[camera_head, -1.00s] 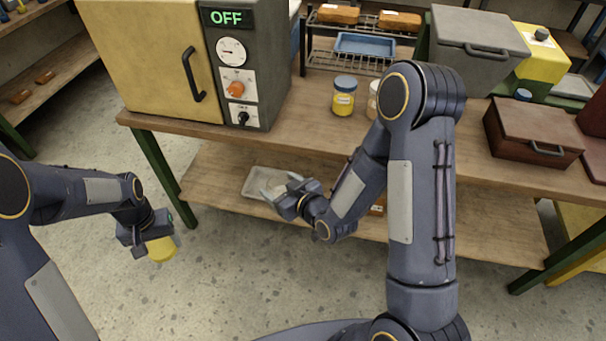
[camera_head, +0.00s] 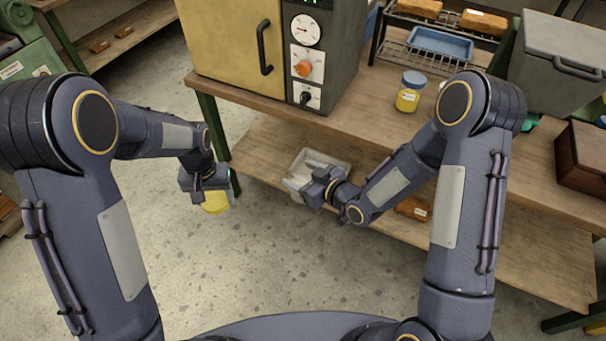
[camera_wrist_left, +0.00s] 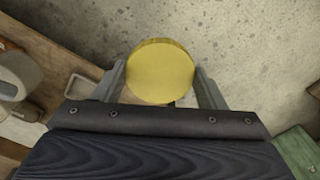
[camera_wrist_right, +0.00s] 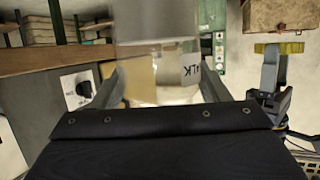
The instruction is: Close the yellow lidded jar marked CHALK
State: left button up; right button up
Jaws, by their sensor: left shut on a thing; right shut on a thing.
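The yellow lid (camera_head: 215,203) is a round disc gripped by my left gripper (camera_head: 207,190), low in front of the bench's left leg. In the left wrist view the lid (camera_wrist_left: 160,72) sits between both fingers. My right gripper (camera_head: 304,186) is shut on a clear jar (camera_wrist_right: 165,70). The jar's label shows black letters ending in LK; the rest of the label is out of sight, and a pale content shows at the bottom. The lid (camera_wrist_right: 279,47) also shows right of the jar in the right wrist view. Lid and jar are apart.
The bench (camera_head: 345,120) carries an oven (camera_head: 235,40), a blue-lidded jar (camera_head: 410,92) with yellow content, a rack with a blue tray (camera_head: 441,41), a grey bin (camera_head: 555,65) and a brown box (camera_head: 583,160). A grey tray (camera_head: 340,165) is on the lower shelf. Floor before me is open.

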pick_arm(q)
jog(key=w+d+r, duration=0.2)
jog(key=d+r, duration=0.1)
jog(key=d, duration=0.3)
jog(key=w+d+r, duration=0.3)
jog(key=d, duration=0.3)
notch_tip(320, 180, up, 6)
send_over(302, 169)
jog(key=shift+d+f, duration=0.1)
jog(key=shift+f, duration=0.1)
jog(key=shift+f, duration=1.95)
jog(key=shift+f, duration=0.1)
jog(key=shift+f, duration=0.8)
jog(key=shift+f, duration=0.95)
jog(key=shift+r, duration=0.15)
